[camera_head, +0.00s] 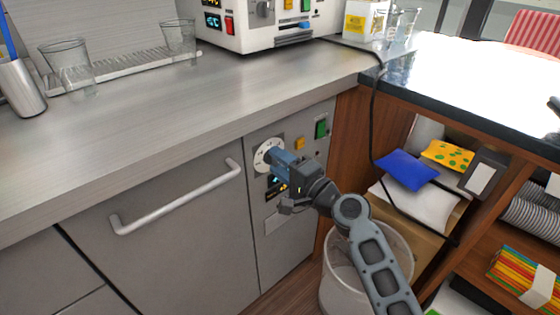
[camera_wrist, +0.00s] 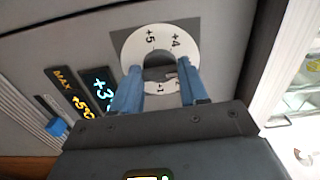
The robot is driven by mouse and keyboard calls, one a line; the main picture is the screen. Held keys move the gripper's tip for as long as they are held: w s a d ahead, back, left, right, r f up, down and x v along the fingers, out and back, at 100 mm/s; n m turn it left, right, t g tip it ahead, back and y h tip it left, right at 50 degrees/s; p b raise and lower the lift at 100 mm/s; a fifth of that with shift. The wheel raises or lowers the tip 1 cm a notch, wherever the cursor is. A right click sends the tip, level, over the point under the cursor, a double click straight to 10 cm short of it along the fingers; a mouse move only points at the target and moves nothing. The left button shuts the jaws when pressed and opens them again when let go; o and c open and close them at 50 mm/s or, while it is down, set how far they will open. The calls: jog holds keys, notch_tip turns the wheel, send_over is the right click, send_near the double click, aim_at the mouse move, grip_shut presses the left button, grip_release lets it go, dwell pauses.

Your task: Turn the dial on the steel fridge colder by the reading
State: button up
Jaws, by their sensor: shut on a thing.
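The steel fridge (camera_head: 190,245) stands under the counter, with a control panel at its right. Its dial has a white ring with marks such as +5 and +4; it shows in the head view (camera_head: 262,165) and in the wrist view (camera_wrist: 148,40). My gripper (camera_head: 276,158) is at the dial, its blue fingers (camera_wrist: 160,82) shut on the dark knob (camera_wrist: 158,60) in the ring's middle. The fingers hide part of the ring and knob. A lit display (camera_wrist: 100,84) beside the dial starts with +3; its end is hidden. A second plate (camera_wrist: 70,92) reads MAX with orange digits.
The door handle (camera_head: 180,196) sticks out at the left. A bin (camera_head: 345,275) stands below my arm. Open shelves (camera_head: 520,165) are at the right.

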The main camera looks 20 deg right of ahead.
dwell(0.5)
jog(key=o, duration=1.1)
jog(key=shift+c, duration=0.2)
jog(key=v, duration=0.7)
jog(key=shift+s, duration=0.35)
jog(key=shift+d, duration=0.15)
